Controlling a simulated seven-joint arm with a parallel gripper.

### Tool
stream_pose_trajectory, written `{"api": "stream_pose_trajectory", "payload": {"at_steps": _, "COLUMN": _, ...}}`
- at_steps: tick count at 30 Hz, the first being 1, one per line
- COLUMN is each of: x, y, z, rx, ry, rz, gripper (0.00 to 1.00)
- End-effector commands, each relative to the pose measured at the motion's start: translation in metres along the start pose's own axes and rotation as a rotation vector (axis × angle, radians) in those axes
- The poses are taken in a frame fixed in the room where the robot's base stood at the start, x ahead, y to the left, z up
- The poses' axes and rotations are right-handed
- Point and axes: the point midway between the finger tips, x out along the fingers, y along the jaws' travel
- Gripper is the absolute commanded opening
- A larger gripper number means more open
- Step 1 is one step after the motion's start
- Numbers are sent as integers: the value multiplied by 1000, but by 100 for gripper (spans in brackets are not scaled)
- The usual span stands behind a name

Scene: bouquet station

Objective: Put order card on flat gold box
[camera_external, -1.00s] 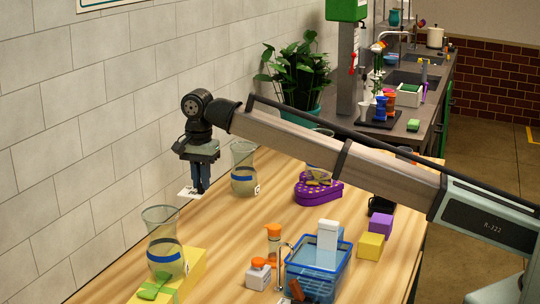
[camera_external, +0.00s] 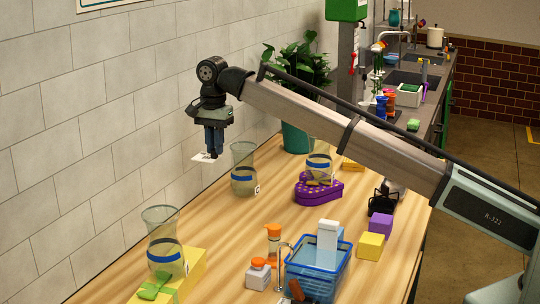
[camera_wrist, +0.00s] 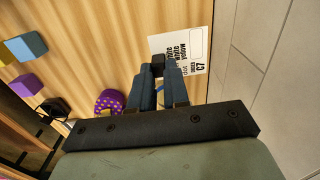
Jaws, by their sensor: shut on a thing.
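My gripper (camera_external: 213,152) is shut on the white order card (camera_external: 203,157), held in the air near the tiled wall, above and left of a glass vase. In the wrist view the card (camera_wrist: 190,45) shows black print and "C7", beyond the fingertips (camera_wrist: 159,66). A flat yellow-gold box with a green bow (camera_external: 190,272) lies at the front left, partly hidden by another vase. A second low gold-yellow thing (camera_external: 352,164) lies behind the purple heart-shaped box, mostly hidden; I cannot tell which one is the flat gold box. Both are apart from the card.
Glass vases with blue bands (camera_external: 243,170) (camera_external: 163,240) stand along the wall side. A purple heart-shaped box (camera_external: 318,190) is mid-table. A blue basket (camera_external: 317,270), orange-capped bottles (camera_external: 273,245), a yellow block (camera_external: 371,246) and a purple block (camera_external: 381,226) stand in front. The table's middle left is clear.

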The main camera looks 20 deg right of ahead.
Motion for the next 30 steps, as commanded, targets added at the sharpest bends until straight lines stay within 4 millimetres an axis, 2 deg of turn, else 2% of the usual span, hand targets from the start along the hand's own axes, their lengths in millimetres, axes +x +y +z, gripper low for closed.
{"api": "stream_pose_trajectory", "payload": {"at_steps": 1, "x": 0, "y": 1, "z": -26, "rx": 27, "ry": 0, "rz": 0, "gripper": 0}}
{"api": "stream_pose_trajectory", "payload": {"at_steps": 3, "x": 0, "y": 3, "z": -57, "rx": 61, "ry": 0, "rz": 0, "gripper": 0}}
{"api": "stream_pose_trajectory", "payload": {"at_steps": 8, "x": 2, "y": 13, "z": -126, "rx": 135, "ry": 0, "rz": 1, "gripper": 0}}
{"api": "stream_pose_trajectory", "payload": {"at_steps": 14, "x": 4, "y": 35, "z": -208, "rx": 227, "ry": 0, "rz": 1, "gripper": 0}}
{"api": "stream_pose_trajectory", "payload": {"at_steps": 23, "x": 10, "y": 86, "z": -322, "rx": 362, "ry": -1, "rz": 2, "gripper": 0}}
{"api": "stream_pose_trajectory", "payload": {"at_steps": 30, "x": 16, "y": 144, "z": -408, "rx": 475, "ry": -1, "rz": 3, "gripper": 0}}
